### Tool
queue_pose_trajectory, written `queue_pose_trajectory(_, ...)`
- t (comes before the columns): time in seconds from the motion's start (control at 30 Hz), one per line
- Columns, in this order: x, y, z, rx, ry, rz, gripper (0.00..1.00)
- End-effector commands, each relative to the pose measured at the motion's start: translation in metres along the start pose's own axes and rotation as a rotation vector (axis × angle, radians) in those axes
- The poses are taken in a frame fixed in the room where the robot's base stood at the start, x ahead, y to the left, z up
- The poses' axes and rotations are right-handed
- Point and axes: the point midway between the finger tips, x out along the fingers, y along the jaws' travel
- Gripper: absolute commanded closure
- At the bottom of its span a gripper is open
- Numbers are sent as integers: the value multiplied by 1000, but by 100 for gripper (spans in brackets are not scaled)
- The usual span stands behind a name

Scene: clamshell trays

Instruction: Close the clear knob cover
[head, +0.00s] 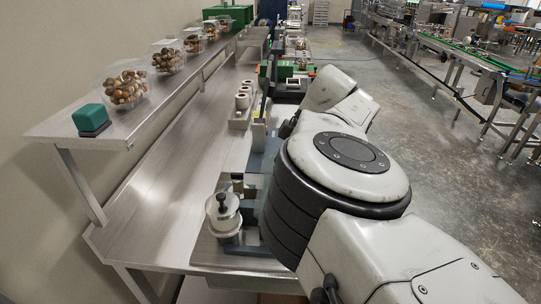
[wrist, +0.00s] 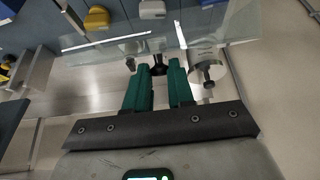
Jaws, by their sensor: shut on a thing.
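In the wrist view a clear sheet-like cover (wrist: 105,42) runs across the upper part, tilted and see-through. A small black knob (wrist: 157,46) shows at it, between my fingertips. My gripper (wrist: 160,68) has two teal fingers, and they are closed on this black knob. The exact contact is small and partly hidden by the fingers. In the head view my arm covers the gripper, and I cannot make out the cover there.
A shelf (head: 65,127) along the wall holds a green block (head: 90,118) and clear mushroom trays (head: 122,88). Open floor (head: 425,150) lies to the right.

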Motion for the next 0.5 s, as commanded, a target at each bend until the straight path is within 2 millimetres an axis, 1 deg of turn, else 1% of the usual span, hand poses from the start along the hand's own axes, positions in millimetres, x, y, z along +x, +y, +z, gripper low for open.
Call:
queue_pose_trajectory(0.03,0,0,16,19,45,0,100)
queue_pose_trajectory(0.1,1,0,24,16,102,-1,100)
queue_pose_trajectory(0.3,6,-1,46,14,88,-3,100)
queue_pose_trajectory(0.5,13,-2,63,13,87,-4,100)
